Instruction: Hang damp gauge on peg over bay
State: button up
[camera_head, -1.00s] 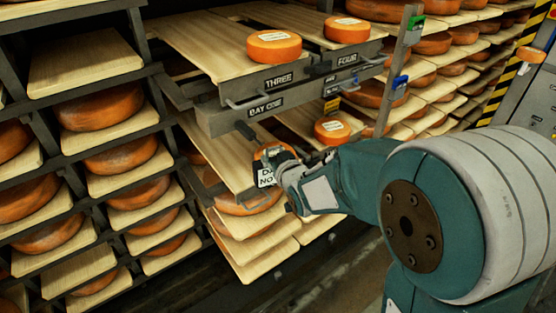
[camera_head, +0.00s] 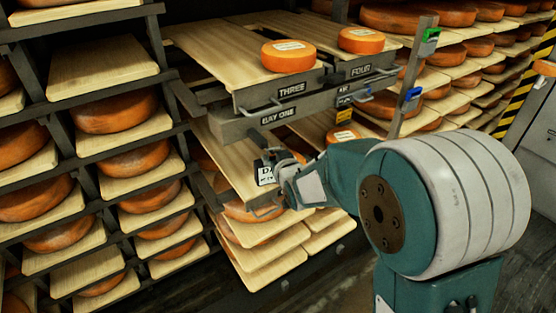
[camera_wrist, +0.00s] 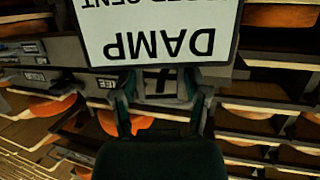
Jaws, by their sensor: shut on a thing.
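The damp gauge is a white card with black lettering (camera_wrist: 155,35), reading DAMP upside down in the wrist view. In the head view it shows as a small white plate (camera_head: 264,173), partly hidden by my gripper. My gripper (camera_head: 284,170) is shut on the gauge; in the wrist view its fingers (camera_wrist: 158,95) come together at the card's edge. A dark peg (camera_head: 262,140) sticks out below the plate lettered BAY ONE (camera_head: 278,117). The gauge is just below the peg in the picture; I see no contact, and depth is hard to judge.
Drawers lettered THREE (camera_head: 291,89) and FOUR (camera_head: 361,70) with metal handles jut out above. An orange cheese wheel (camera_head: 288,56) sits on the upper board. Wooden boards stick out below my gripper. A grey post (camera_head: 416,75) stands right of the bay. Floor is open at lower right.

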jog(key=shift+w+a, duration=0.35)
jog(key=shift+w, duration=0.2)
jog(key=shift+w+a+f, duration=0.35)
jog(key=shift+w+f, duration=0.15)
jog(key=shift+f, duration=0.15)
jog(key=o, duration=1.3)
